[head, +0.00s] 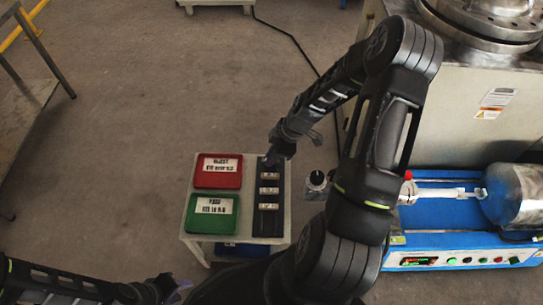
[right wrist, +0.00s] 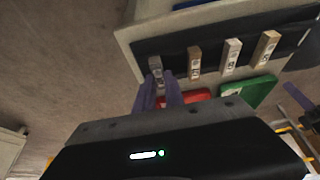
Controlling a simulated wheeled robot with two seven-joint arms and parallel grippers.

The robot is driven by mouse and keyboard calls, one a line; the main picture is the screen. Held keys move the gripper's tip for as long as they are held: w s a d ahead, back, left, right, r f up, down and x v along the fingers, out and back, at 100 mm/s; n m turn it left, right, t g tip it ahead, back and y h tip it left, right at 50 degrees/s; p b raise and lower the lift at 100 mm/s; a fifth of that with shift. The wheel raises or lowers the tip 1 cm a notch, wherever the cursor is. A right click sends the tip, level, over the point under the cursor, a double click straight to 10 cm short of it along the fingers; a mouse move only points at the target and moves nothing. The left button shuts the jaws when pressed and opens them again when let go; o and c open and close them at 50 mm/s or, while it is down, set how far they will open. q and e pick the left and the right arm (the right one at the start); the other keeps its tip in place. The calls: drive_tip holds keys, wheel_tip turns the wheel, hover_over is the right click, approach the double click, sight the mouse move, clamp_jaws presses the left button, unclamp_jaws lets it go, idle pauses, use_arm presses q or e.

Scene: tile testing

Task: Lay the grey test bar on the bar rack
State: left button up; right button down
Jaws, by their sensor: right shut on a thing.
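The black bar rack (head: 270,222) lies along the right side of a small white table. Three bars lie across it in the head view, such as the nearest one (head: 268,206). My right gripper (head: 269,160) is over the rack's far end. In the right wrist view, its purple fingers (right wrist: 158,88) are shut on the grey test bar (right wrist: 156,66), which is over the rack's left end (right wrist: 143,57), beside a brown bar (right wrist: 194,62). I cannot tell whether the grey bar touches the rack. My left gripper (head: 178,287) is at the bottom edge, away from the table; its opening is unclear.
A red tray (head: 218,184) and a green tray (head: 210,224), both labelled, sit left of the rack on the white table (head: 238,158). A blue machine (head: 415,221) occupies the right side. Floor left of the table is clear.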

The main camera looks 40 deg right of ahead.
drive_tip(key=shift+f, duration=0.2)
drive_tip(key=c, duration=1.4)
unclamp_jaws()
drive_tip(key=shift+r, duration=0.1)
drive_tip(key=shift+c, duration=0.2)
drive_tip(key=shift+r, duration=0.3)
drive_tip(key=p+v, duration=0.3)
drive_tip(key=v, duration=0.8)
drive_tip(key=shift+r, duration=0.35)
